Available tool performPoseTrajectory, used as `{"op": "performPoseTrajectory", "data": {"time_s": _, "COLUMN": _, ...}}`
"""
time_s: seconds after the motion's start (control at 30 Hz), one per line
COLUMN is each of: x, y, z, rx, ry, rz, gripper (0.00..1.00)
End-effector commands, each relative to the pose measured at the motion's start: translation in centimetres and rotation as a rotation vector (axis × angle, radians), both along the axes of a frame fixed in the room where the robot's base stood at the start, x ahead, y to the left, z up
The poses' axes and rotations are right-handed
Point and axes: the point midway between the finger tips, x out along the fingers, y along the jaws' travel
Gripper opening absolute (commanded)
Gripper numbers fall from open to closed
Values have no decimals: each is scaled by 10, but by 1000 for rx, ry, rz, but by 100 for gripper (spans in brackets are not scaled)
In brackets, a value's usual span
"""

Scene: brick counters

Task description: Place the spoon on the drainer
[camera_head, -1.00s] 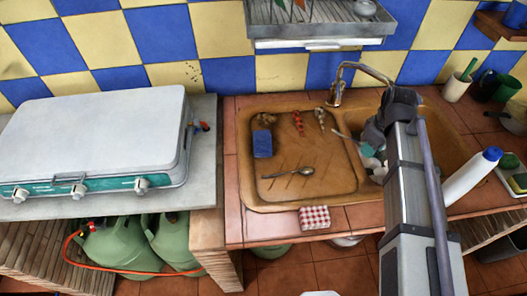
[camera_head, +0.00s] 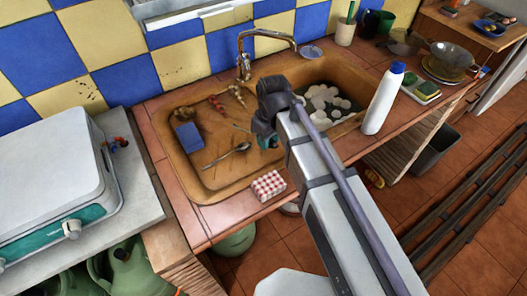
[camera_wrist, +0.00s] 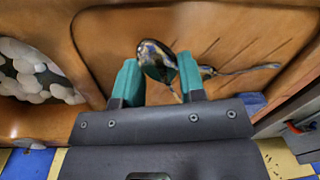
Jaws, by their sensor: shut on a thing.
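My gripper (camera_wrist: 158,62) has teal fingers shut on a shiny metal spoon (camera_wrist: 153,50). The bowl of the held spoon shows in the wrist view; most of its handle is hidden. The gripper also shows in the head view (camera_head: 264,140), low over the right edge of the brown ribbed drainer (camera_head: 215,185). I cannot tell whether the held spoon touches the drainer. A second spoon-like utensil (camera_head: 228,156) lies on the drainer left of my gripper. It also shows in the wrist view (camera_wrist: 240,70).
On the drainer lie a blue sponge (camera_head: 187,136) and a red-handled utensil (camera_head: 216,106). A checked box (camera_head: 268,185) stands at the front edge. The soapy basin (camera_head: 345,75) is at the right, with a white bottle (camera_head: 384,98) beside it. The faucet (camera_head: 244,62) rises behind. The drainer's front is clear.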

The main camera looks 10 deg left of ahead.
Motion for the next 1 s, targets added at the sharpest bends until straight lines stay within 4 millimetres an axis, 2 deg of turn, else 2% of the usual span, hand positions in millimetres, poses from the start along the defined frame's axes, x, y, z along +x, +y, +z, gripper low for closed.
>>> {"op": "performPoseTrajectory", "data": {"time_s": 0.07, "x": 0, "y": 0, "z": -4, "rx": 0, "ry": 0, "rz": 0, "gripper": 14}}
{"op": "performPoseTrajectory", "data": {"time_s": 0.23, "x": 0, "y": 0, "z": -38, "rx": 0, "ry": 0, "rz": 1, "gripper": 14}}
{"op": "performPoseTrajectory", "data": {"time_s": 0.47, "x": 0, "y": 0, "z": -34, "rx": 0, "ry": 0, "rz": 1, "gripper": 14}}
{"op": "performPoseTrajectory", "data": {"time_s": 0.6, "x": 0, "y": 0, "z": -39, "rx": 0, "ry": 0, "rz": 1, "gripper": 14}}
{"op": "performPoseTrajectory", "data": {"time_s": 0.63, "x": 0, "y": 0, "z": -38, "rx": 0, "ry": 0, "rz": 1, "gripper": 38}}
{"op": "performPoseTrajectory", "data": {"time_s": 0.9, "x": 0, "y": 0, "z": -37, "rx": 0, "ry": 0, "rz": 1, "gripper": 63}}
{"op": "performPoseTrajectory", "data": {"time_s": 1.0, "x": 0, "y": 0, "z": -37, "rx": 0, "ry": 0, "rz": 1, "gripper": 63}}
